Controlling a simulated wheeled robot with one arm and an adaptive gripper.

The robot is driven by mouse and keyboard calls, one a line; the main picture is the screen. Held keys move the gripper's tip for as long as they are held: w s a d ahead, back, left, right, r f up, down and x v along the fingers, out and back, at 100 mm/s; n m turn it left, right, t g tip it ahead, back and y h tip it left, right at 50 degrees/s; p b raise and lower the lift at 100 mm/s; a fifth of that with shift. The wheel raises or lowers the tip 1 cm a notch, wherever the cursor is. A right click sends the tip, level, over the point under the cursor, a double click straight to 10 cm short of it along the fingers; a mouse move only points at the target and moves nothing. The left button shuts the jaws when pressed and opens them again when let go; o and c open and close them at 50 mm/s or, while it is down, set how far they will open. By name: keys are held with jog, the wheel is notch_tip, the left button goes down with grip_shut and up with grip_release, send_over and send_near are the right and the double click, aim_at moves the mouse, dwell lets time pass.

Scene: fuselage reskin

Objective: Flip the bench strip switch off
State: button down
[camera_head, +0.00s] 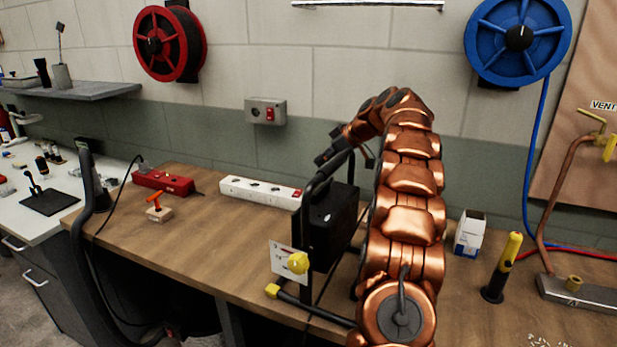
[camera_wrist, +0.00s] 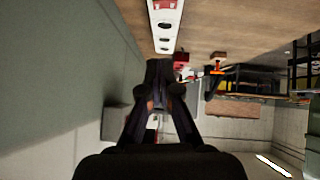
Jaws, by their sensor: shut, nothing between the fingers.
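The white power strip (camera_head: 258,191) lies on the wooden bench along the wall, with several dark sockets and a red switch (camera_head: 297,193) at its right end. In the wrist view my gripper (camera_wrist: 160,85) is shut and empty. Whether the switch is on or off is too small to tell.
A black boxy unit (camera_head: 325,225) with a tubular frame stands right of the strip, close under my arm. A red strip (camera_head: 162,182) and an orange-handled block (camera_head: 158,210) lie to the left. A grey wall box (camera_head: 266,111) with a red switch hangs above.

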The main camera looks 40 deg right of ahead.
jog(key=p, duration=0.2)
send_over(301, 192)
jog(key=s, duration=0.1)
notch_tip(301, 192, down, 7)
jog(key=shift+s+d+r, duration=0.1)
jog(key=shift+s+r, duration=0.05)
jog(key=shift+r, duration=0.05)
jog(key=f, duration=0.1)
jog(key=f+p, duration=0.1)
jog(key=f, duration=0.1)
jog(key=shift+w+d, duration=0.1)
jog(key=shift+w, duration=0.1)
jog(key=shift+f, duration=0.55)
jog(key=shift+w+f+b, duration=0.1)
jog(key=shift+b, duration=0.25)
jog(key=shift+w+f+b, duration=0.1)
jog(key=shift+w+b, duration=0.1)
jog(key=shift+b, duration=0.75)
jog(key=shift+w+b, duration=0.1)
jog(key=shift+b, duration=0.45)
